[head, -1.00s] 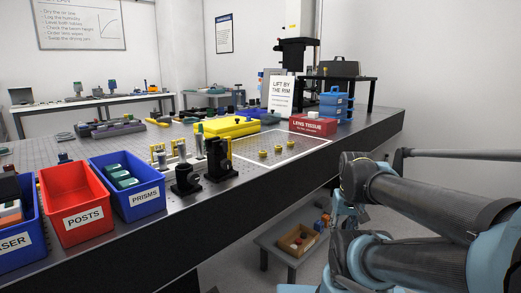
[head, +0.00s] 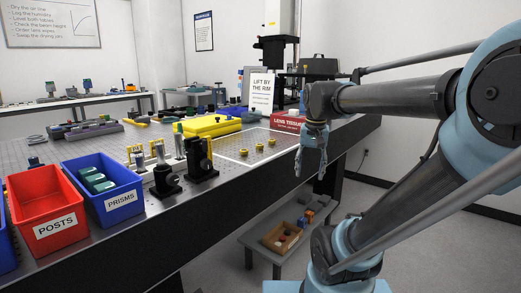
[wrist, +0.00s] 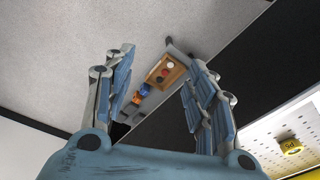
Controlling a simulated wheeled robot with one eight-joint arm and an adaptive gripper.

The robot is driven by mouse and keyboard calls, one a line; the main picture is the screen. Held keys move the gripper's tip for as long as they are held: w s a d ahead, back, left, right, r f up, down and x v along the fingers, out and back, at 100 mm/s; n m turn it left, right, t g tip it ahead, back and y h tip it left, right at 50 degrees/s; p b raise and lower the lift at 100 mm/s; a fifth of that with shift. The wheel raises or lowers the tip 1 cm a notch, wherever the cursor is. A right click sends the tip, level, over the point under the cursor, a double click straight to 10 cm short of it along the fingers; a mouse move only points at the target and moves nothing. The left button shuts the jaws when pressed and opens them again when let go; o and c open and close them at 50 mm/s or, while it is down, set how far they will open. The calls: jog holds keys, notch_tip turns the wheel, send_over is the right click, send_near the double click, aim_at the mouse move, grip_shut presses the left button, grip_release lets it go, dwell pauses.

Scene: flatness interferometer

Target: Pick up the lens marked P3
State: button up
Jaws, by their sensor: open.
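Three small yellow-rimmed lenses lie in a row inside a white-outlined area of the table (head: 225,172) in the head view: a left one (head: 244,153), a middle one (head: 259,148) and a right one (head: 272,142). Their marks are too small to read there, so I cannot tell which is P3. One yellow lens (wrist: 290,146) shows at the right edge of the wrist view, with a mark I cannot read surely. My gripper (head: 311,170) hangs open and empty beside the table's front edge, right of the lenses. Its spread fingers (wrist: 160,95) show in the wrist view.
A red lens tissue box (head: 287,121) and a white "Lift by the rim" sign (head: 261,90) stand behind the lenses. Black mounts (head: 201,160) stand to their left. A low bench (head: 262,250) with a wooden box (head: 281,238) is below. Right of the table is open floor.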

jog(key=w+a+r+m, duration=0.3)
jog(key=w+a+r, duration=0.5)
jog(key=w+r, duration=0.35)
notch_tip(320, 180, up, 8)
jog(key=m+g, duration=0.1)
jog(key=m, duration=0.2)
send_over(259, 145)
notch_tip(259, 145, down, 12)
jog(key=shift+w+a+r, duration=0.1)
jog(key=shift+r, duration=0.05)
jog(key=shift+w+d+f, duration=0.15)
jog(key=shift+f, duration=1.2)
jog(key=shift+w+d+f, duration=0.1)
jog(key=shift+f, duration=1.25)
jog(key=shift+c, duration=0.2)
jog(key=c, duration=1)
